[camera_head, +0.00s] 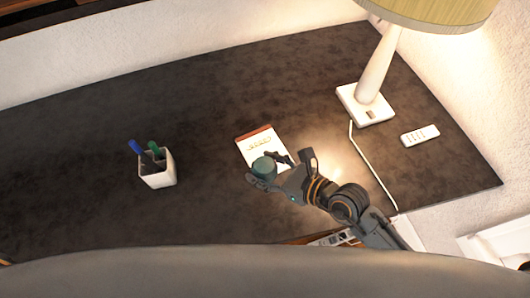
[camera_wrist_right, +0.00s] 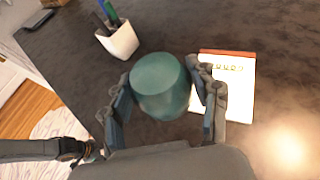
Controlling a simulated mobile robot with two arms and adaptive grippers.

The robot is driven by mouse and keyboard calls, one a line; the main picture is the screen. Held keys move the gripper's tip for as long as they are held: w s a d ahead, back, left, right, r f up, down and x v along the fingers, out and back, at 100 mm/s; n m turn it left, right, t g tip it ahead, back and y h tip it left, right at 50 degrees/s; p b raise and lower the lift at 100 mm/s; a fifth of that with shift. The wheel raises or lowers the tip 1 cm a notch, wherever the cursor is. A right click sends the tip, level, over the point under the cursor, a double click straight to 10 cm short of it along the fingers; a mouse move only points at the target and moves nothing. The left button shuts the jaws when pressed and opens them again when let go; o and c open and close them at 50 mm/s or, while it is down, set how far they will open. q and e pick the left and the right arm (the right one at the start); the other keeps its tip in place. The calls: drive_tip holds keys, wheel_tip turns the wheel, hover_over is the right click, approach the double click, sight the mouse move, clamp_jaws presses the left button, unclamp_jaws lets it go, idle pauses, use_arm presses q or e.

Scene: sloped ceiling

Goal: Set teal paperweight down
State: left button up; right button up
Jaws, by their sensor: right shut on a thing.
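The teal paperweight (camera_head: 264,167) is a small round-topped cylinder held between the fingers of my right gripper (camera_head: 268,173). In the right wrist view the paperweight (camera_wrist_right: 160,84) sits between both fingers of the right gripper (camera_wrist_right: 163,100), with its top face toward the camera. It is in front of the lower left edge of a notepad (camera_head: 262,146) in the head view; I cannot tell whether it touches the desk. The notepad (camera_wrist_right: 228,82) also shows to the right of the paperweight in the wrist view.
The dark desk (camera_head: 90,140) has a white pen cup (camera_head: 158,172) with pens to the left. A white lamp (camera_head: 368,105) with a cord, and a white remote (camera_head: 420,135), are at the right. The desk is clear between cup and notepad.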

drive_tip(key=w+f, duration=0.4)
drive_tip(key=w, duration=0.5)
drive_tip(key=b, duration=0.3)
hover_over(265, 148)
drive_tip(key=s, duration=0.2)
wheel_tip(265, 148, down, 5)
drive_tip(key=shift+s+d+r, duration=0.1)
drive_tip(key=shift+r, duration=0.05)
drive_tip(key=shift+w+f+b, duration=0.15)
drive_tip(key=shift+f+b, duration=0.35)
drive_tip(key=shift+f, duration=0.4)
drive_tip(key=shift+w+f+b, duration=0.15)
drive_tip(key=shift+f+b, duration=0.3)
drive_tip(key=shift+f, duration=0.45)
drive_tip(key=shift+f, duration=0.15)
drive_tip(key=o, duration=1.5)
drive_tip(key=shift+s+f, duration=0.1)
